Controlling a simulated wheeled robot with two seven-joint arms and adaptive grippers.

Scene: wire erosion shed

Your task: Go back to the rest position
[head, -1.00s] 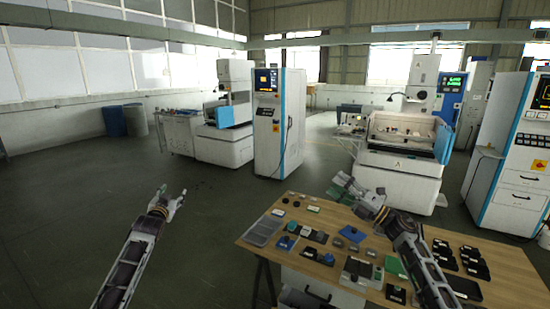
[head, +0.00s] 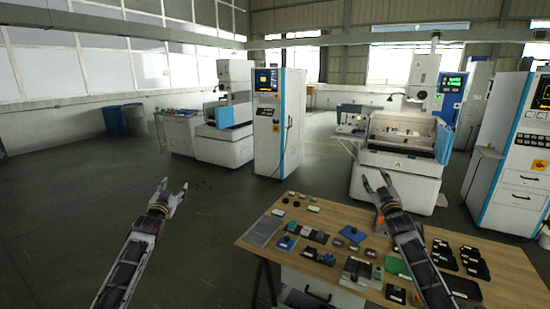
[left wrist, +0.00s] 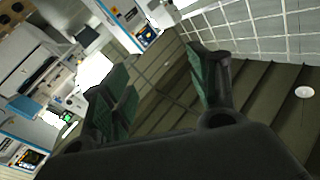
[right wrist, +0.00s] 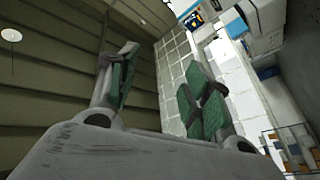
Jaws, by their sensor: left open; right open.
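My left gripper (head: 174,190) is raised over the dark floor, to the left of the table and clear of it. It is open and empty, and its two green-padded fingers stand apart in the left wrist view (left wrist: 165,90). My right gripper (head: 376,180) is raised above the far edge of the wooden table (head: 330,212), pointing up and away. It is open and empty, with a gap between its green-padded fingers in the right wrist view (right wrist: 157,85). My right forearm hides part of the table top.
On the table lie several small parts, a clear flat tray (head: 263,231), a blue block (head: 352,234) and several black trays (head: 472,262). Machines stand behind, with a white-blue cabinet (head: 278,125) between them. The floor around my left arm is free.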

